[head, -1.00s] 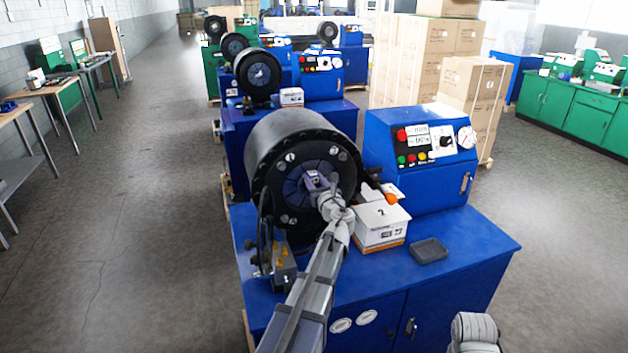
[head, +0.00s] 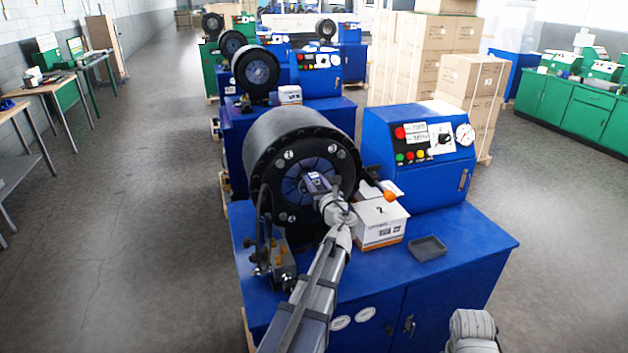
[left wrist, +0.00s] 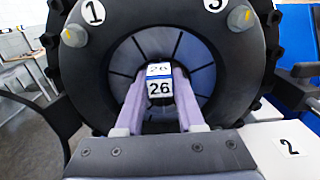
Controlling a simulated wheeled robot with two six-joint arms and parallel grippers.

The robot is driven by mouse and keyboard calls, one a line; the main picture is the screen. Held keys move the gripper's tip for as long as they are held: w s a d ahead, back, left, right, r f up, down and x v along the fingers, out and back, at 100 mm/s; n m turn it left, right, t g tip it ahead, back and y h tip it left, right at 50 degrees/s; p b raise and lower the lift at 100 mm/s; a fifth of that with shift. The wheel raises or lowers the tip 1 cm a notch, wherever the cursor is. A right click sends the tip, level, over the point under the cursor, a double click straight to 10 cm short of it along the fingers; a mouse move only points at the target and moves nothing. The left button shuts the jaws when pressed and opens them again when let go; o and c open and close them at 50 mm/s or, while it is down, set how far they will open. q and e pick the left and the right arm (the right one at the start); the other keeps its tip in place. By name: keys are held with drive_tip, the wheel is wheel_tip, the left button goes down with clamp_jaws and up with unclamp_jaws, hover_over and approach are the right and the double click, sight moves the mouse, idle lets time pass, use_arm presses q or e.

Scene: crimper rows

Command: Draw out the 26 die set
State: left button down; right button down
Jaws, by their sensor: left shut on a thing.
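The 26 die set (left wrist: 160,87) shows in the left wrist view as a small block with a white label reading 26, at the middle of the crimper's round head (head: 303,165). My left gripper (head: 318,183) is in front of the head's opening. Its two purple fingers (left wrist: 154,100) are shut on the block, one on each side. Dark blue-grey die segments ring the opening behind it. How far the block sits inside the opening is hard to tell. My right arm (head: 472,330) shows at the bottom right, but its gripper is out of view.
A white box marked 2 (head: 380,222) stands on the blue bench (head: 455,245) right of the head, with a grey tray (head: 428,248) beside it. The control cabinet (head: 420,150) stands behind.

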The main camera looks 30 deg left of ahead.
use_arm(q)
drive_tip(key=v, duration=0.6)
drive_tip(key=shift+s+d, duration=0.2)
drive_tip(key=shift+d, duration=0.05)
idle(1.0)
idle(0.3)
